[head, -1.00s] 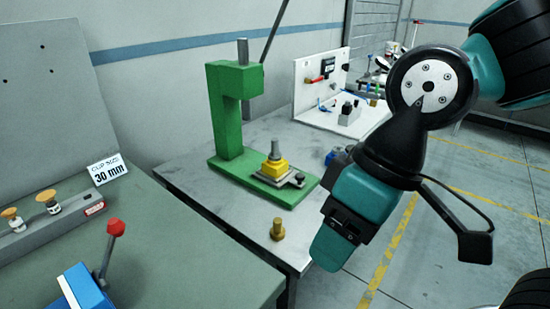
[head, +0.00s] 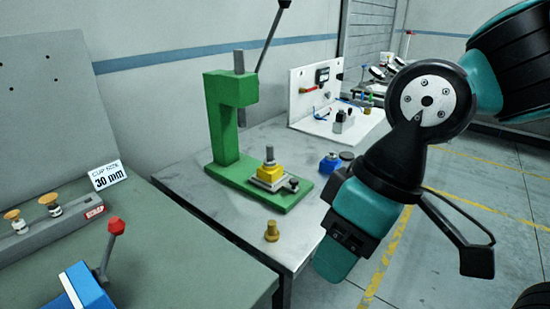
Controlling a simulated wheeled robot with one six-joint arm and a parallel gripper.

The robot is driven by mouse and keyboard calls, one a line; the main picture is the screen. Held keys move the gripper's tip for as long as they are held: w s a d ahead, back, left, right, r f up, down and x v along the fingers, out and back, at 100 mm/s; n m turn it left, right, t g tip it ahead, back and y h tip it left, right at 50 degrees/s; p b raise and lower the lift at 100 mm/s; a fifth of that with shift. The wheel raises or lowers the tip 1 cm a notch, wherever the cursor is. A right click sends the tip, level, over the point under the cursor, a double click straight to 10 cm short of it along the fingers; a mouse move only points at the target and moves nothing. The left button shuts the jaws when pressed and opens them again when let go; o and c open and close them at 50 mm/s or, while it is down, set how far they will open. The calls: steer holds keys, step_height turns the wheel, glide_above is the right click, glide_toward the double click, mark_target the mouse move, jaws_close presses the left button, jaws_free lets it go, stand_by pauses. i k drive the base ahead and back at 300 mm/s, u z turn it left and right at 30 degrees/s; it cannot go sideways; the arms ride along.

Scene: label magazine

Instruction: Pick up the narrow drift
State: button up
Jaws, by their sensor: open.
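I cannot tell for certain which piece is the narrow drift. A small brass-coloured stepped piece (head: 272,231) stands upright on the metal bench, near its front edge. A grey pin (head: 270,154) stands upright in a yellow block (head: 269,172) on the base of the green press (head: 228,125). My gripper (head: 405,250) hangs at the right, in front of the bench's right side and over the floor. It is open, and I see nothing held in it. It is apart from the brass piece and the press; one finger is partly hidden.
The metal bench (head: 190,185) has free room around the brass piece. A blue object (head: 330,164) and a dark round piece (head: 346,155) lie right of the press. The left bench (head: 165,255) carries a blue device (head: 88,287) with a red-knobbed lever and a "30 mm" sign (head: 108,175).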

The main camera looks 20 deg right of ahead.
mark_target(270, 147)
steer(key=k, duration=1.2)
steer(key=z, duration=0.7)
steer(key=i, duration=1.35)
steer(key=u, duration=0.7)
steer(key=i, duration=0.7)
steer(key=u, duration=0.85)
